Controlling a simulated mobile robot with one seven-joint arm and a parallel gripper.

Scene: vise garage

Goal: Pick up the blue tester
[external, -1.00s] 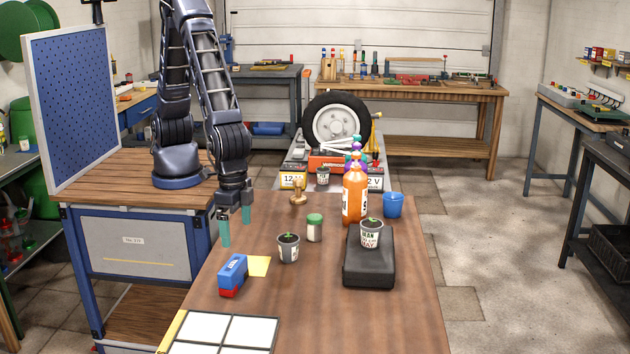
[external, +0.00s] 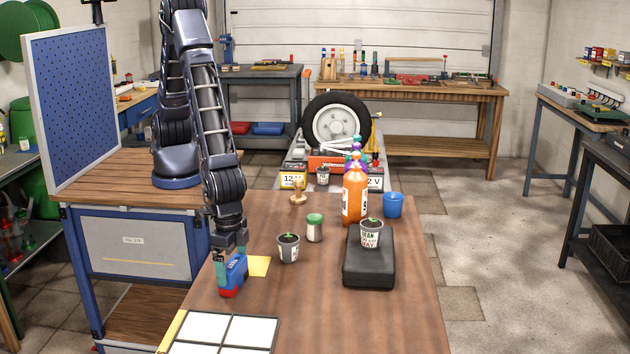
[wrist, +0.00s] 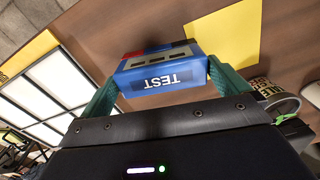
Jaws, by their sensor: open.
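The blue tester (external: 232,276), a blue block with a red end, lies on the brown wooden table near its left edge. In the wrist view the tester (wrist: 162,78) shows the word TEST and sits between the two green fingers. My gripper (external: 231,264) is open, with its fingers down on either side of the tester. In the wrist view my gripper (wrist: 160,92) has one finger on each side of it. I cannot tell whether a finger touches it.
A yellow sheet (external: 259,265) lies beside the tester. A potted cup (external: 289,250), a green-lidded jar (external: 314,230) and a black case (external: 369,266) with another pot (external: 371,235) stand to the right. A white-panelled tray (external: 226,328) lies in front. An orange bottle (external: 354,195) stands farther back.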

